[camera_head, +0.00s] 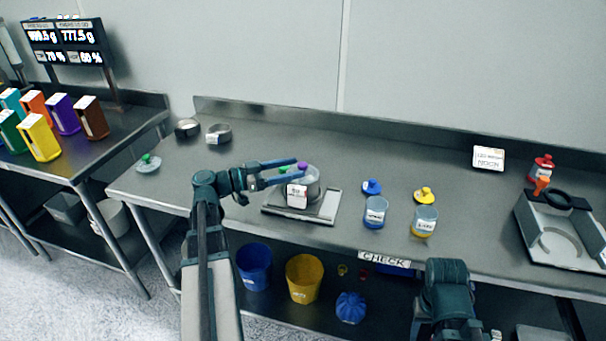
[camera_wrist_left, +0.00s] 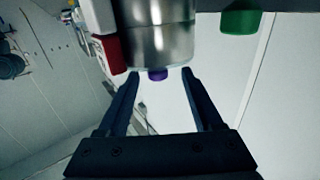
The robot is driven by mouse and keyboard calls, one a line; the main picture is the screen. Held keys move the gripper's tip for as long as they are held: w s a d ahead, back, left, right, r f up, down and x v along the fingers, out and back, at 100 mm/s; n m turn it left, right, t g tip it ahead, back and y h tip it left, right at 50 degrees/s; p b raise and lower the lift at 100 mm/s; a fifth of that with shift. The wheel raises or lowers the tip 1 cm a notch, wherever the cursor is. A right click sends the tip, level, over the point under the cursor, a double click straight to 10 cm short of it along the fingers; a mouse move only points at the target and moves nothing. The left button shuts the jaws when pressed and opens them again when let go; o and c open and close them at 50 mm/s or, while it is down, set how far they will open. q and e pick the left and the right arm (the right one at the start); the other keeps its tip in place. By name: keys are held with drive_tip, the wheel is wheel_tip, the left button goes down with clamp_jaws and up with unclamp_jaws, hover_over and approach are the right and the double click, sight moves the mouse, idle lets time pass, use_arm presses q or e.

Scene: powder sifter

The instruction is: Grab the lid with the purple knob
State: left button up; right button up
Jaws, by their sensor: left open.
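The purple knob (camera_head: 302,167) sits on top of a round metal container (camera_head: 312,188) with a white label, which stands on a flat scale. In the left wrist view, the purple knob (camera_wrist_left: 157,74) shows between my finger tips, against the metal container (camera_wrist_left: 160,38). My left gripper (camera_head: 298,169) is open, its fingers on either side of the knob, and I see no grip on it. The lid's plate is mostly hidden. My right arm shows at the bottom right, but its gripper is out of view.
The scale (camera_head: 327,207) lies under the container. A lid with a green knob (camera_head: 148,161) and two dark rings are at left. A grey tray device (camera_head: 560,235) is far right.

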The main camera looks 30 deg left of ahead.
sight(312, 171)
use_arm(q)
drive_tip(key=shift+x, duration=3.15)
drive_tip(key=shift+s+d+r, duration=0.1)
drive_tip(key=shift+r, duration=0.15)
drive_tip(key=shift+c, duration=0.2)
clamp_jaws()
